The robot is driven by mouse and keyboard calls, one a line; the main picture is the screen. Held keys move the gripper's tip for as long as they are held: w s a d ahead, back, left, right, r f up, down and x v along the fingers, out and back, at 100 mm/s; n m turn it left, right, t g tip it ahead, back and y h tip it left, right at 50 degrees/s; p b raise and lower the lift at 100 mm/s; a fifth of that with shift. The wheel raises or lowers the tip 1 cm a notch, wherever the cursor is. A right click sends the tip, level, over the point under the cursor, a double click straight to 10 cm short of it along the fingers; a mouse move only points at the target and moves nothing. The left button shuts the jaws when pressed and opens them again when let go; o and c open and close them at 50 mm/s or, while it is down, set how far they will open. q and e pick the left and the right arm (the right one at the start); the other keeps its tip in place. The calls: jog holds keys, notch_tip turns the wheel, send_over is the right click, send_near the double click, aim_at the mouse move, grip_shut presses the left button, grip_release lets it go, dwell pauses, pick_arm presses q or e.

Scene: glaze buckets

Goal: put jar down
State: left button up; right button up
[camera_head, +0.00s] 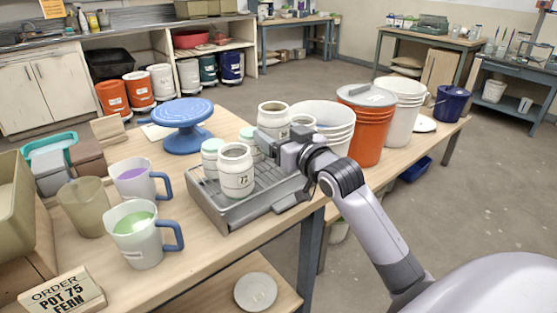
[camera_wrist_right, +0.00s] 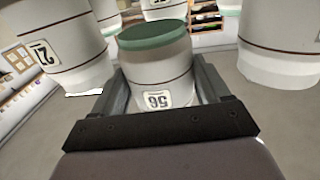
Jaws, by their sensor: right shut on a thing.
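My right gripper (camera_head: 266,144) reaches in from the right over a grey ribbed tray (camera_head: 222,218) on the wooden table. In the right wrist view its fingers (camera_wrist_right: 165,92) are shut around a white jar (camera_wrist_right: 158,68) with a green lid, a brown band and a number label. In the head view this seems to be the green-lidded jar (camera_head: 246,134), partly hidden behind an open white jar (camera_head: 236,178). I cannot tell whether its base touches the tray. Another green-lidded jar (camera_head: 210,160) stands at the left. My left gripper is out of view.
Taller open jars (camera_head: 273,113) stand behind the gripper, near a white bucket (camera_head: 336,138) and a lidded orange bucket (camera_head: 367,122). A blue turntable (camera_head: 184,116) is behind the tray. Two pitchers (camera_head: 138,235) and an order sign reading POT 75 FERN (camera_head: 62,293) are at left.

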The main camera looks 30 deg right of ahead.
jog(key=shift+f+b, duration=0.4)
jog(key=shift+f, duration=2.3)
jog(key=shift+f, duration=0.1)
jog(key=o, duration=1.3)
jog(key=shift+f, duration=0.15)
jog(key=shift+o, duration=0.2)
